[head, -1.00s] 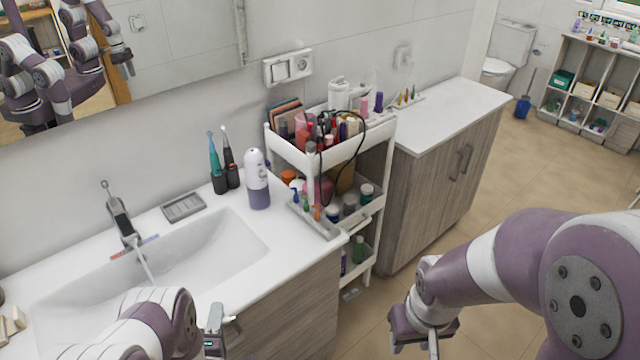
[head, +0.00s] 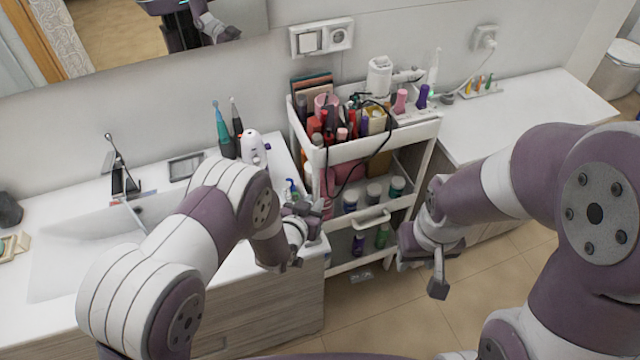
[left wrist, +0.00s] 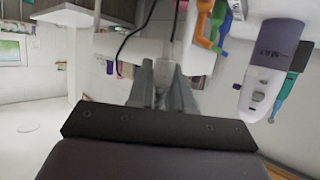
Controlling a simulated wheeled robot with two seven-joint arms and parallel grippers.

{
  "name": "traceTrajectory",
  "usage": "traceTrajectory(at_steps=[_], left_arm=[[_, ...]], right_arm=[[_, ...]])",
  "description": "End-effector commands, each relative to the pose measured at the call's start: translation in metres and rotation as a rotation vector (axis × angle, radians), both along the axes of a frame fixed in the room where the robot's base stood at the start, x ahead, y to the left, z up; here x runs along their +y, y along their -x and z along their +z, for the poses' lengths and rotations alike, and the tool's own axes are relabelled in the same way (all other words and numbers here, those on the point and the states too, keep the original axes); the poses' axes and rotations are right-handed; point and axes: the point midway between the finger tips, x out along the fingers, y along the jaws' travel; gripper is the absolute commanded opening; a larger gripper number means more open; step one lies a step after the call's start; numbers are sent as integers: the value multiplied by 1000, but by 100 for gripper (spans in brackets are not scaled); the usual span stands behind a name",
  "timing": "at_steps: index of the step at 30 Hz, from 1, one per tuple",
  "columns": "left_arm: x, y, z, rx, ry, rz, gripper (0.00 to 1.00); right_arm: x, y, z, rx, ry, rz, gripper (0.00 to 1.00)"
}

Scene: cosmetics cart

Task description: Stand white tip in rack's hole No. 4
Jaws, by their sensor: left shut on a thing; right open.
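A small rack (head: 482,92) with coloured tips lies on the far counter. I cannot read hole numbers. My right gripper (head: 438,277) is open and empty before the cart.
The white cart (head: 372,153) has a crowded top, a dangling black cable and jars on its middle shelf. The sink (head: 85,245) is at left.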

Motion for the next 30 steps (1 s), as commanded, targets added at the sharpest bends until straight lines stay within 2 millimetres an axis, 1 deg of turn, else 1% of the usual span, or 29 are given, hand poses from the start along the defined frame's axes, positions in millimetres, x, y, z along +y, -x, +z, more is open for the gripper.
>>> traceTrajectory(at_steps=[3,13,17,27,30], left_arm=[[-3,0,1,-6,-17,-16,0],[-2,0,-1,-5,-14,-21,0],[-2,1,-11,-5,-13,-20,0],[-2,1,-51,-5,-13,-20,0],[-2,1,-57,-5,-13,-20,0]], right_arm=[[0,0,1,1,0,0,43],[0,0,-3,0,0,0,43],[0,0,-12,0,0,0,43],[0,0,-49,0,0,0,43],[0,0,-54,0,0,0,43]])
